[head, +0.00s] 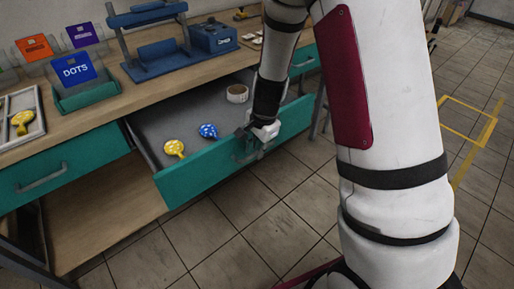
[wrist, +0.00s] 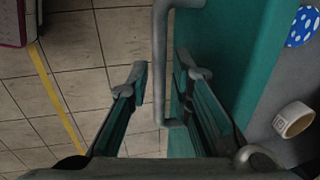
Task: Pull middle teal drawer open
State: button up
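The middle teal drawer (head: 205,176) is pulled out from under the workbench, showing its grey inside. Its front also shows in the wrist view (wrist: 230,40). My gripper (head: 262,142) is at the drawer's front, near the grey handle, which it partly hides in the head view. In the wrist view, the handle bar (wrist: 160,50) runs between the two spread fingertips of my gripper (wrist: 162,75). One finger is on the floor side and the other is over the drawer front. Gaps show beside the bar, so the gripper looks open and not clamped on it.
A shut teal drawer (head: 65,170) is at left.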

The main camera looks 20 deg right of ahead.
notch_tip(320, 180, up, 12)
jog(key=s, duration=0.2)
jog(key=shift+s+d, duration=0.15)
jog(key=shift+d, duration=0.2)
jog(key=shift+f, duration=0.15)
jog(key=s+a+r+n+t+p, duration=0.1)
jog(key=s+r+n+p, duration=0.25)
jog(key=s+r, duration=0.4)
jog(key=s+a+r+n+p, duration=0.2)
jog(key=s+r+n+p, duration=0.15)
jog(key=s+r, duration=0.4)
jog(key=s+r+n+t+p, duration=0.1)
jog(key=s+r+n+p, duration=0.3)
jog(key=s, duration=1.1)
notch_tip(320, 180, up, 7)
jog(key=n, duration=0.3)
jog(key=shift+d+f+h+p, duration=0.15)
jog(key=shift+d+h+p, duration=0.15)
jog(key=shift+p, duration=0.1)
